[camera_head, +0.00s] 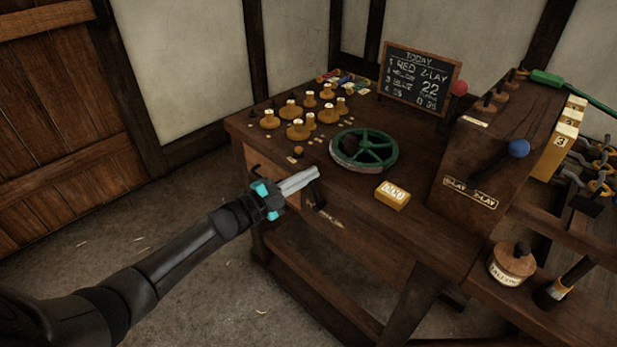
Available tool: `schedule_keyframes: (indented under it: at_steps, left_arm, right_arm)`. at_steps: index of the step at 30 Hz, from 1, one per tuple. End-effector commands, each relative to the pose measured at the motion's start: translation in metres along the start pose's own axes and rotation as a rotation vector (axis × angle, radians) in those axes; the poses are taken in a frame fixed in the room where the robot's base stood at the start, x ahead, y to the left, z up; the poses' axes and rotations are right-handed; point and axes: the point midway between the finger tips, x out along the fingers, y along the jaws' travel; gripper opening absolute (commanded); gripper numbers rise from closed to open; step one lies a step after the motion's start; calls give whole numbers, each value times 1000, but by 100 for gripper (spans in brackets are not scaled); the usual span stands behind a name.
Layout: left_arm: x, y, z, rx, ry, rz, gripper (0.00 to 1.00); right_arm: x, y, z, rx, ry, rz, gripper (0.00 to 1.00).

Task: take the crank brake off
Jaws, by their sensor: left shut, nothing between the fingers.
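My left gripper (314,174) reaches in from the left to the front edge of the wooden bench (400,238). Its fingers are shut with nothing between them. A dark lever-like piece (315,195) shows on the bench front just below the fingertips, partly hidden by them; I cannot tell whether they touch. A small label (332,220), too small to read, sits beneath it. I cannot tell for certain which part is the crank brake. A green spoked wheel (366,149) lies on the bench top beyond the fingertips. My right gripper is not in view.
A yellow numbered block (392,195) lies near the front edge. A wooden housing (480,165) with a blue-knobbed lever (518,149) rises at right. A chalkboard (420,77) stands behind. The floor at left is clear.

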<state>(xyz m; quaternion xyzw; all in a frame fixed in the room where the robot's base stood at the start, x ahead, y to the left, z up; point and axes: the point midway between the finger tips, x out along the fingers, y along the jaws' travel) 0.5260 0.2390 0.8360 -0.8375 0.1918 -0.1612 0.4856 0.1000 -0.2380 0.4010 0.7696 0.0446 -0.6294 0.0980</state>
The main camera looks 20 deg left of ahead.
Motion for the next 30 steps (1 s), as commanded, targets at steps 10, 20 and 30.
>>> schedule_keyframes:
  at_steps: [10,20,30]
  left_arm:
    - [0,0,0,1,0,0,0]
    - [-26,0,0,0,-3,4,0]
    - [-88,0,0,0,-2,3,0]
  right_arm:
    - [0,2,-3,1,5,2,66]
    - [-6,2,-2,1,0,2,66]
    - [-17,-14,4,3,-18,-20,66]
